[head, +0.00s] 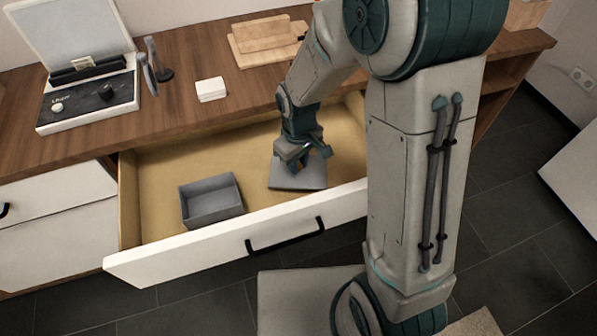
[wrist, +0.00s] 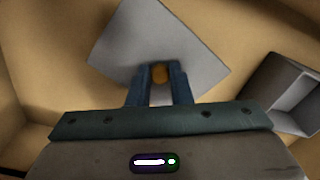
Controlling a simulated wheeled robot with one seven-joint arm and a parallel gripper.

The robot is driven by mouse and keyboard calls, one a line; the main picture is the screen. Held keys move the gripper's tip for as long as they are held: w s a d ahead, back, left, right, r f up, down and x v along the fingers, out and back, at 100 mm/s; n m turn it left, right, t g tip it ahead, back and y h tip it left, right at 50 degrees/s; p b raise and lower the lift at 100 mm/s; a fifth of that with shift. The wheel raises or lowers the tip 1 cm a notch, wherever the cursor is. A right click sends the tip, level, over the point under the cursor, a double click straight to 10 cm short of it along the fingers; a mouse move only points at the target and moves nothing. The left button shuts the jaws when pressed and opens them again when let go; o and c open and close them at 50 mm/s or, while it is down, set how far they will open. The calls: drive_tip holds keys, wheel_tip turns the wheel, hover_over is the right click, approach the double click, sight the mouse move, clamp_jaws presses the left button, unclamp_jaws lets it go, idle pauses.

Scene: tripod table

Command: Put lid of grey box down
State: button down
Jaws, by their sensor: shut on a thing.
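The grey lid (head: 297,176) is a flat square plate inside the open drawer, to the right of the grey box. My gripper (head: 305,155) is above the lid, its fingers pointing down. In the wrist view the gripper (wrist: 160,75) is shut on the lid's small yellow-brown knob (wrist: 160,73), with the lid (wrist: 140,38) spread out beneath the fingers. I cannot tell if the lid touches the drawer floor. The grey box (head: 211,200) is open and looks empty; part of it shows in the wrist view (wrist: 283,95).
The open drawer (head: 160,165) has a light wooden floor, bare behind and left of the grey box. Its white front (head: 240,243) bears a black handle. On the tabletop are a record player (head: 85,95), a small white block (head: 211,89) and wooden boards (head: 265,40).

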drive_tip(key=shift+f+b, duration=0.4)
drive_tip(key=shift+f, duration=1.55)
drive_tip(key=shift+f, duration=0.2)
drive_tip(key=c, duration=1.3)
unclamp_jaws()
drive_tip(key=shift+r, duration=0.1)
wheel_tip(320, 180, up, 12)
drive_tip(key=p, duration=0.2)
drive_tip(key=shift+r+p, duration=0.15)
drive_tip(key=shift+p, duration=0.2)
drive_tip(key=s+d+r+m, duration=0.2)
drive_tip(key=s+d+r, duration=0.1)
drive_tip(key=s+d, duration=0.1)
drive_tip(key=s+d+r+m+t, duration=0.1)
drive_tip(key=s+d+r+m, duration=0.1)
drive_tip(key=s+d+m, duration=0.1)
drive_tip(key=s+d+r+m, duration=0.2)
drive_tip(key=s+d+r, duration=0.1)
drive_tip(key=s+d, duration=0.2)
drive_tip(key=shift+s+d+r+m+t, duration=0.1)
drive_tip(key=shift+d+r+m+t, duration=0.05)
drive_tip(key=shift+r+m+t, duration=0.2)
